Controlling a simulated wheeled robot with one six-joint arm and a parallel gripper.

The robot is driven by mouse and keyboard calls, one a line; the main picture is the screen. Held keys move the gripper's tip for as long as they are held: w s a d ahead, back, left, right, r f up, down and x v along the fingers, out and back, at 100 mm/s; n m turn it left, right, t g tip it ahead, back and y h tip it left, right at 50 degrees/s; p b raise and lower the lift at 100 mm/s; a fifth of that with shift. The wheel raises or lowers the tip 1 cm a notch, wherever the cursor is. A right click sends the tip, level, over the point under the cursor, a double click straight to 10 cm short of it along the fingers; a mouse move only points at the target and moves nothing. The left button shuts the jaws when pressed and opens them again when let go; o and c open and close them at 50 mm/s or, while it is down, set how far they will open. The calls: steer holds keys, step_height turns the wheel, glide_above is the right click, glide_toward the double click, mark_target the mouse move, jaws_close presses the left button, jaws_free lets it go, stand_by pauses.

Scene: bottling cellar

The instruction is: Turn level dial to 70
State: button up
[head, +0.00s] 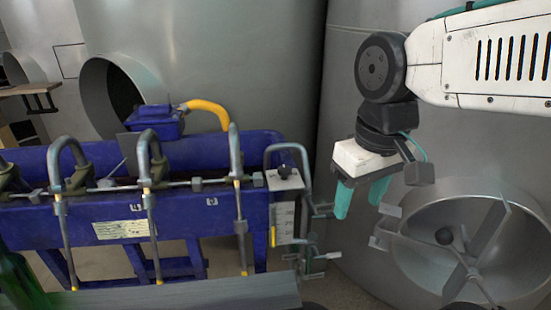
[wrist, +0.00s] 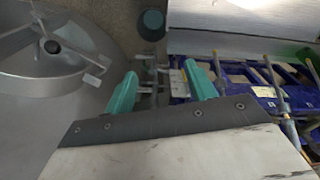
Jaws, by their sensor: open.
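A small dark knob (head: 284,171) sits on a grey plate at the right end of the blue bottling machine (head: 190,215) in the head view. Below it is a pale scale plate (head: 285,218) with marks too small to read. I cannot tell whether this knob is the level dial, or what it is set to. My gripper (head: 360,196) is open and empty, pointing down, to the right of the knob and apart from it. In the wrist view, the teal fingers of my gripper (wrist: 160,70) are spread, with the machine's end fittings (wrist: 176,82) beyond them.
Bent grey filler pipes (head: 148,165) and a horizontal rod line the machine's front. Thin metal brackets (head: 312,255) stick out at its right end. A steel tank with a round hatch (head: 410,260) and spoked handle (head: 478,262) stands right. A green bottle (head: 20,280) is at lower left.

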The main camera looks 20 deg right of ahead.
steer(key=w+a+r+n, duration=0.1)
steer(key=w+r+n, duration=0.15)
steer(key=w, duration=1.05)
steer(key=n+g, duration=0.1)
steer(key=n, duration=0.2)
glide_above(285, 168)
steer(key=shift+s+f, duration=0.2)
steer(key=shift+f, duration=1.05)
steer(key=shift+w+a+f, duration=0.1)
steer(key=shift+w+f, duration=0.1)
steer(key=shift+f, duration=0.1)
step_height(285, 168, down, 7)
steer(key=shift+f, duration=0.15)
steer(key=c, duration=1)
